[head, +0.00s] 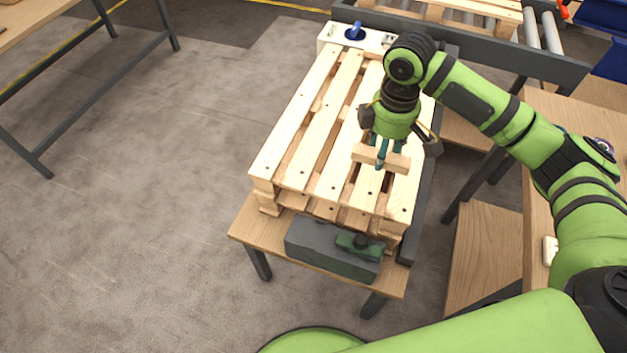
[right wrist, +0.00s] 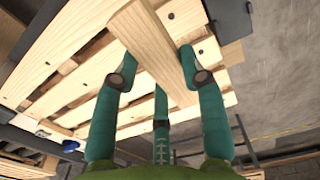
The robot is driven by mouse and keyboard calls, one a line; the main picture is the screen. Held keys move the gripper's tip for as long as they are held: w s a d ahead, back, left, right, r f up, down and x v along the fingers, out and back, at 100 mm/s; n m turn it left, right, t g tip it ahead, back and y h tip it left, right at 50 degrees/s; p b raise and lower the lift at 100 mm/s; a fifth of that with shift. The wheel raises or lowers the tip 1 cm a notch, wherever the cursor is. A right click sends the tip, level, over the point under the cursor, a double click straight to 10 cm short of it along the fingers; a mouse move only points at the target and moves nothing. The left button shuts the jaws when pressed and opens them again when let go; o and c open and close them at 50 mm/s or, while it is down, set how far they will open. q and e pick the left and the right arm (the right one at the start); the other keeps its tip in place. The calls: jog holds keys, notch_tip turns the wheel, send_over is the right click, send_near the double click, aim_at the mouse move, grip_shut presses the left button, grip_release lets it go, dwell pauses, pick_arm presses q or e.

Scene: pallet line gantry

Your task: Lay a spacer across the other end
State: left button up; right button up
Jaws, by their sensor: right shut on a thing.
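A short pale wooden spacer (head: 365,155) is held by my right gripper (head: 386,156), whose teal fingers are shut on it. It lies crosswise over the right part of the near end of the stacked slatted pallets (head: 300,150). I cannot tell whether it touches the slats. In the right wrist view the spacer (right wrist: 150,42) sits between the gripper fingers (right wrist: 160,80), with pallet slats (right wrist: 75,45) behind it. My right wrist and arm hide part of the pallet's far right side. My left gripper is out of view.
The pallets rest on a wooden table (head: 245,232) with a dark grey block (head: 320,250) at its near edge. A white box with a blue knob (head: 354,32) stands at the far end. A dark rail runs along the right side.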

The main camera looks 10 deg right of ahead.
send_over(330, 186)
notch_tip(330, 186, down, 6)
jog(key=shift+a+f, duration=0.1)
jog(key=shift+f, duration=2.05)
jog(key=shift+f, duration=0.1)
jog(key=o, duration=1.1)
jog(key=shift+c, duration=0.2)
notch_tip(330, 186, up, 12)
jog(key=shift+p, duration=0.35)
